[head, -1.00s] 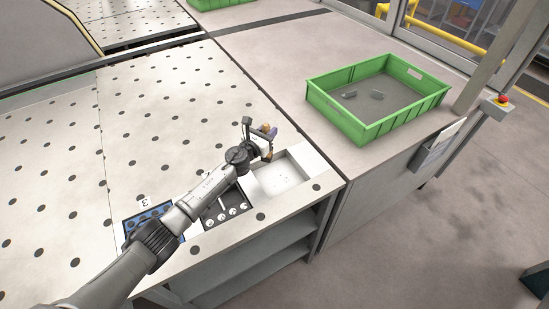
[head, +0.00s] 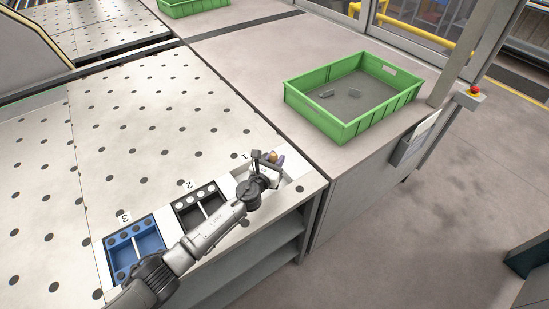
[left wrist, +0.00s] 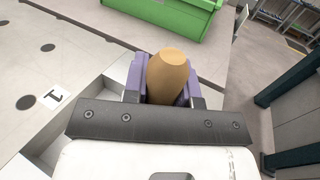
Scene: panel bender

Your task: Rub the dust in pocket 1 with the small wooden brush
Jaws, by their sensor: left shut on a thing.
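My left gripper (head: 268,162) is shut on the small wooden brush (head: 274,155). In the left wrist view the brush's tan, rounded handle (left wrist: 168,78) stands between the purple finger pads. The bristle end is hidden below the gripper. Pocket 1 (head: 240,184) is the white recess at the right end of the pocket row. The gripper is over its far part, and my arm covers much of it. I cannot tell whether the bristles touch the floor, and no dust can be made out. My right gripper is not in view.
Black pocket 2 (head: 184,205) and blue pocket 3 (head: 152,243) lie to the left, partly behind my arm. A green crate (head: 300,101) with small grey pieces stands on the table beyond. The perforated table top (head: 150,110) is clear.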

